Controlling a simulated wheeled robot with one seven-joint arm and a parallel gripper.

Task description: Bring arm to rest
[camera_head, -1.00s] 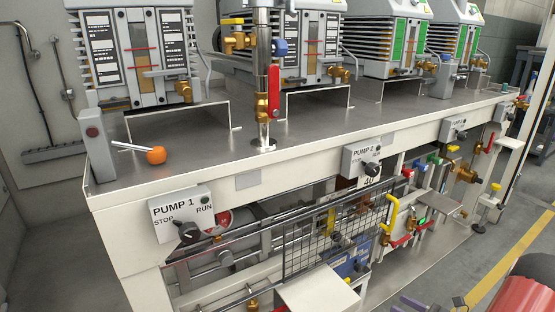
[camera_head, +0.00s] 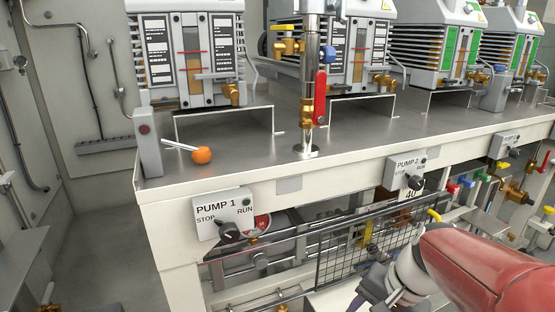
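My red and white arm (camera_head: 480,265) reaches in from the lower right of the head view. Its end, with my gripper (camera_head: 385,292), is at the bottom edge, in front of the bench's lower frame. The fingers are partly cut off by the frame edge, so I cannot tell whether they are open or shut. The bench (camera_head: 170,195) has a Pump 1 switch box (camera_head: 222,216) with a black knob and a Pump 2 switch box (camera_head: 407,171) on its front. My gripper is apart from both boxes.
Several vacuum pumps (camera_head: 188,60) stand on the bench. An orange-knobbed lever (camera_head: 202,155) lies at the left. A pipe with a red valve handle (camera_head: 321,98) stands upright mid-bench. A wire mesh guard (camera_head: 345,250) and coloured valves are below. Floor (camera_head: 95,255) is free at the left.

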